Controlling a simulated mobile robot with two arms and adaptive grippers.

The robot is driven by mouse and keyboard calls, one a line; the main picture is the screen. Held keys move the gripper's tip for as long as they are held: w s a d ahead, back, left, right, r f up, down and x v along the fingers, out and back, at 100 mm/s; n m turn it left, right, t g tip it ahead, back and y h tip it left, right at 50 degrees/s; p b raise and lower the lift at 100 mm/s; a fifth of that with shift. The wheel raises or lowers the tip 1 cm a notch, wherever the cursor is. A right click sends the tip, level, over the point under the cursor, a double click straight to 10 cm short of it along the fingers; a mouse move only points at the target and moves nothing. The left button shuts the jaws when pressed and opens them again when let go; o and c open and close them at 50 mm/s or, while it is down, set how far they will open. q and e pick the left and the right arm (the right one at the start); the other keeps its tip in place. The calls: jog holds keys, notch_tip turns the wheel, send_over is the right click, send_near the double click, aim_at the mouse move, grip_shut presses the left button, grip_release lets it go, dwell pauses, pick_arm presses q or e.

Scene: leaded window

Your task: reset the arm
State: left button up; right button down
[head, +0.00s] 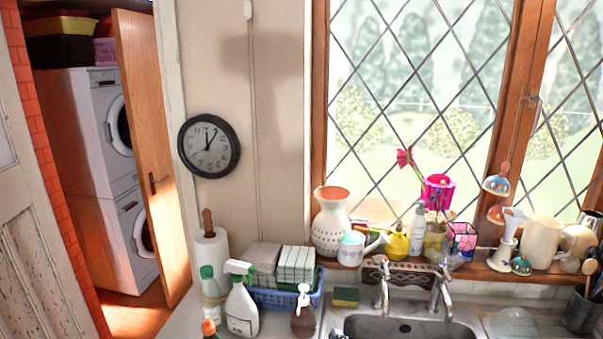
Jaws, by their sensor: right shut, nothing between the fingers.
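Only a small grey-blue piece shows at the bottom edge, in front of the sink; it seems to be the tip of my right gripper (338,334). It is shut and holds nothing that I can see. The rest of the right arm is out of the picture. My left gripper is not in view.
The sink (405,327) with two taps is at the bottom right. Left of it stand spray bottles (242,310), a soap dispenser (303,318) and a blue basket (285,297). The sill holds a white vase (331,228) and several ornaments. A wooden door (150,130) stands open.

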jog(key=s+d+f+m+g+h, duration=0.1)
jog(key=s+d+f+m+g, duration=0.3)
jog(key=s, duration=0.3)
jog(key=s+d+f+m+g+h, duration=0.2)
jog(key=s+d+f+m, duration=0.1)
jog(key=s+d+f, duration=0.25)
jog(key=s+d+f+m+g, duration=0.2)
jog(key=s+g, duration=0.1)
jog(key=s, duration=0.6)
jog(key=s+d+f+m+g, duration=0.2)
jog(key=s+m+g, duration=0.1)
jog(key=s, duration=0.6)
notch_tip(320, 180, down, 32)
jog(key=g+b, duration=0.2)
jog(key=b, duration=0.5)
jog(key=s+d+f+b, duration=0.1)
jog(key=s+f+b, duration=0.2)
jog(key=s+f, duration=0.6)
jog(key=s+d+f+b, duration=0.1)
jog(key=s+f+b, duration=0.2)
jog(key=s+f, duration=0.6)
notch_tip(320, 180, down, 6)
jog(key=shift+d+r+n+g+b, duration=0.2)
jog(key=shift+n+g+b, duration=0.1)
jog(key=shift+n+g, duration=0.1)
